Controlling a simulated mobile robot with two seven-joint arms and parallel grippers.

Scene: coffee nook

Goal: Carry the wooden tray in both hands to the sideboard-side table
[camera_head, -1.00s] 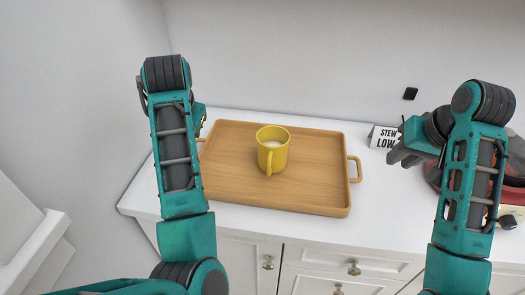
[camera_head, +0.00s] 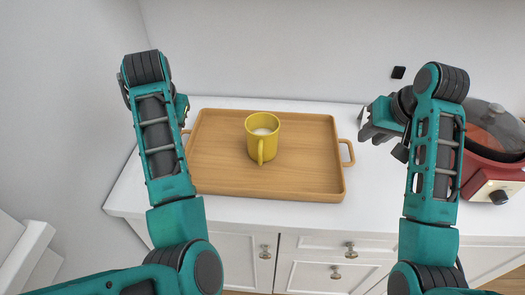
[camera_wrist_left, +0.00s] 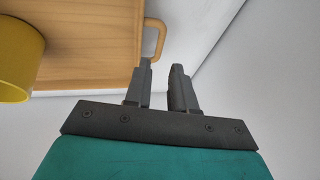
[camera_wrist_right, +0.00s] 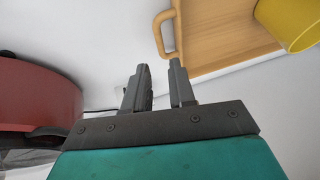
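The wooden tray (camera_head: 225,180) lies flat on the white counter, with a yellow mug (camera_head: 262,138) standing upright on it. The tray's right handle (camera_head: 347,153) is close to my right gripper (camera_head: 364,126), which is open and empty. In the right wrist view that handle (camera_wrist_right: 160,34) lies just beyond the fingertips (camera_wrist_right: 159,64). My left gripper is mostly hidden behind my left arm in the head view. In the left wrist view its fingers (camera_wrist_left: 162,66) are apart and empty, with the left handle (camera_wrist_left: 156,40) just beyond them. Neither gripper holds a handle.
A red cooker (camera_head: 490,180) with a glass lid stands on the counter (camera_head: 375,205) at the right, behind my right arm. White walls close off the back and left. Cabinet drawers (camera_head: 310,272) are below the counter's front edge.

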